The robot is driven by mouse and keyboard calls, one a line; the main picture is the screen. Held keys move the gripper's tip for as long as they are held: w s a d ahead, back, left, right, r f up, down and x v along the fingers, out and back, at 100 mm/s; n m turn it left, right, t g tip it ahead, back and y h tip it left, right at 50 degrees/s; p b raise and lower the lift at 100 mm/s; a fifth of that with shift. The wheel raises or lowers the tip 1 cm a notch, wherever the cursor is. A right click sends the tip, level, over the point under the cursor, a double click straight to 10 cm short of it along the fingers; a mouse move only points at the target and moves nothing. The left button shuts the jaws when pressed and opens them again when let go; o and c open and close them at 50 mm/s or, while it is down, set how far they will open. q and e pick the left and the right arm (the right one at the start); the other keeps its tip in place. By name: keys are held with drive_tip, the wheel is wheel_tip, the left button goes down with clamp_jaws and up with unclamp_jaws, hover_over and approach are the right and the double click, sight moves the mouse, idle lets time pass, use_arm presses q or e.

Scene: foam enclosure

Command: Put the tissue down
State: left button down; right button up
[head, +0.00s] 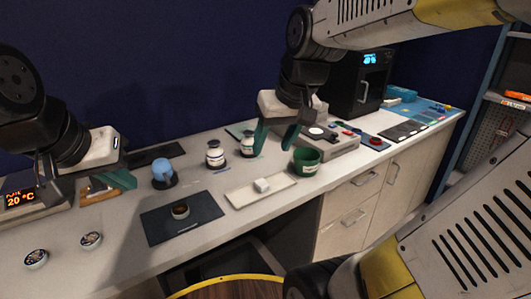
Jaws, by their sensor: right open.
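A small white piece (262,185), which looks like the tissue, lies on a pale flat tray (240,199) at the middle of the bench. My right gripper (276,137) is open, its two teal fingers apart and pointing down. It is above and behind the tray, with nothing visible between the fingers. My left gripper (112,182) is at the left, low over the bench beside a wooden block; its teal fingers are seen at an angle that hides their gap.
A green cup (306,161) stands right of the tray, close to the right gripper.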

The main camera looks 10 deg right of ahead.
drive_tip(key=s+m+t, duration=0.1)
drive_tip(key=s, duration=0.5)
drive_tip(key=shift+a+f+t, duration=0.25)
drive_tip(key=shift+a+t, duration=0.05)
drive_tip(key=shift+a, duration=0.1)
drive_tip(key=shift+s, duration=0.1)
idle(0.6)
drive_tip(key=shift+o, duration=0.6)
drive_tip(key=shift+w, duration=0.2)
drive_tip(key=n+g+h, duration=0.2)
drive_tip(key=n+g, duration=0.1)
drive_tip(key=g, duration=0.3)
hover_over(262, 182)
drive_tip(key=s, duration=0.1)
wheel_tip(262, 182, down, 15)
drive_tip(key=shift+a+f, duration=0.1)
drive_tip(key=f, duration=0.5)
drive_tip(key=w+f, duration=0.1)
drive_tip(key=f, duration=0.1)
drive_tip(key=shift+f, duration=0.4)
